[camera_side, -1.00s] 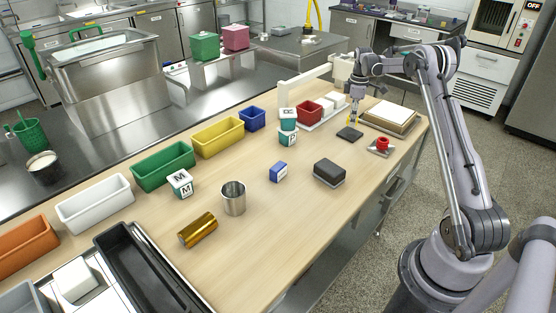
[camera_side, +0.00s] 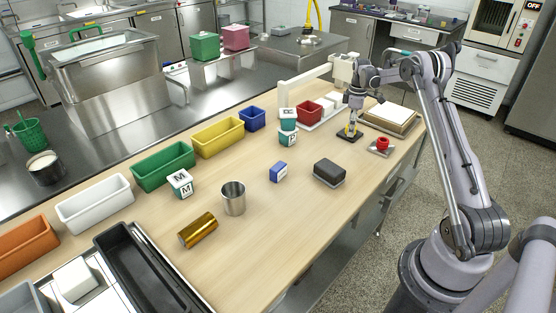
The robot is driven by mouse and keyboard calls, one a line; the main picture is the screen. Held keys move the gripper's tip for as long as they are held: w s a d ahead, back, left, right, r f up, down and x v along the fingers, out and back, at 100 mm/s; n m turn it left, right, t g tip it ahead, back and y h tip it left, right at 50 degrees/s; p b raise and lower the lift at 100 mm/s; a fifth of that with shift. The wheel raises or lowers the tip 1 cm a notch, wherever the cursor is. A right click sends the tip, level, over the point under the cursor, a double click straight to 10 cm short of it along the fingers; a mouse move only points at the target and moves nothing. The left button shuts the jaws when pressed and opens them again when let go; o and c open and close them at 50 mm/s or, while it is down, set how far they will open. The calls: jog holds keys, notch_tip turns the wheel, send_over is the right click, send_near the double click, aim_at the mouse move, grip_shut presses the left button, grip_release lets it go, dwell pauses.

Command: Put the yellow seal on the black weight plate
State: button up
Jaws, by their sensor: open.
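The black weight plate (camera_side: 347,139) lies flat on the wooden table at the right, between the white stand and the red-knobbed item. My gripper (camera_side: 350,132) points down right over the plate, with its fingertips close to the plate's top. It is open. The yellow seal (camera_side: 348,133) shows as a small yellow patch at the fingertips, low over the plate and seemingly on it. The fingers partly hide the seal, and the view is too small to tell its exact contact with them.
A red-knobbed item (camera_side: 381,145) sits right of the plate, and a tan tray with a white top (camera_side: 390,117) lies behind it. A black block (camera_side: 329,172) lies nearer the front. Bare wood lies between the plate and block.

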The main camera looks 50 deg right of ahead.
notch_tip(320, 180, up, 12)
jog(key=a+r+m+t, duration=0.1)
jog(key=a+r, duration=0.2)
jog(key=a, duration=0.5)
jog(key=a+r+t+h, duration=0.1)
jog(key=a+r, duration=0.3)
jog(key=a, duration=0.3)
jog(key=a+r+m+t, duration=0.1)
jog(key=a+r, duration=0.2)
jog(key=a, duration=0.5)
jog(key=s+a+f+m+t, duration=0.1)
jog(key=s+a+f+t, duration=0.1)
jog(key=s+a, duration=0.5)
jog(key=s+a+f+m+t+y, duration=0.1)
jog(key=s+a+f+m+t, duration=0.1)
jog(key=s+a, duration=0.6)
jog(key=a+f, duration=0.1)
jog(key=a, duration=0.4)
jog(key=shift+f, duration=0.3)
